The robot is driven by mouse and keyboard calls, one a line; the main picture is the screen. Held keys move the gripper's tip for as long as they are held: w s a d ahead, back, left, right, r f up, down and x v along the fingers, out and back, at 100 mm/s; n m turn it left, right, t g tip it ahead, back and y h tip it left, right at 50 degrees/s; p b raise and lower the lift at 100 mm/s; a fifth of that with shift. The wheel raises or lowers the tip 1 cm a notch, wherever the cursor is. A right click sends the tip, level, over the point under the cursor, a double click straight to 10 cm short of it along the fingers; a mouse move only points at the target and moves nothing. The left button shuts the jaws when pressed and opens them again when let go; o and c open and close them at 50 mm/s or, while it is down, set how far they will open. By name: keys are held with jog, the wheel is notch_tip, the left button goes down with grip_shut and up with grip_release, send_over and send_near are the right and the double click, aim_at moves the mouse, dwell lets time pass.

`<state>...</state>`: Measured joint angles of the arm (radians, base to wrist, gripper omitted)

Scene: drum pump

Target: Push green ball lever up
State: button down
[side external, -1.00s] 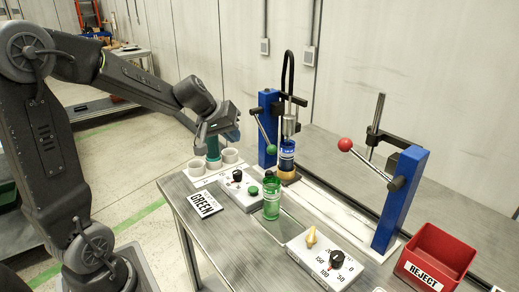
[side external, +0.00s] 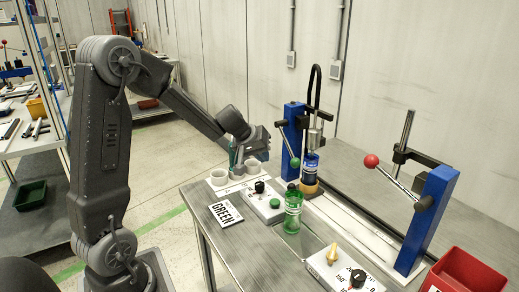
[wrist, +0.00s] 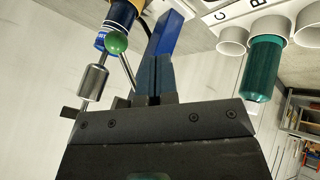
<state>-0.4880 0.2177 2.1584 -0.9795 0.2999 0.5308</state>
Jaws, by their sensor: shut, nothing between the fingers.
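The green ball (side external: 295,162) sits at the low end of a thin lever rod that slopes down from the left blue post (side external: 290,138). In the wrist view the green ball (wrist: 117,42) lies to the left of my fingertips, with a visible gap, and the blue post (wrist: 166,32) shows beyond them. My gripper (wrist: 155,62) is shut and empty. In the side view my gripper (side external: 262,139) is left of the post, above the white cups, and does not appear to touch the lever.
A blue bottle (side external: 311,162) stands under the metal nozzle beside the post. A green bottle (side external: 292,208) stands in front. A teal cylinder (wrist: 264,70) sits in one of the white cups. A red ball lever (side external: 371,160) and red bin (side external: 462,272) are at right.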

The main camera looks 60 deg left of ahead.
aim_at(288, 145)
jog(key=w+d+f, duration=0.2)
jog(key=w+f, duration=0.1)
jog(key=w, duration=0.3)
dwell(0.3)
jog(key=shift+f, duration=0.1)
jog(key=shift+d, duration=0.1)
dwell(0.3)
jog(key=shift+d+r+h, duration=0.2)
jog(key=shift+r+h, duration=0.15)
jog(key=shift+h, duration=0.05)
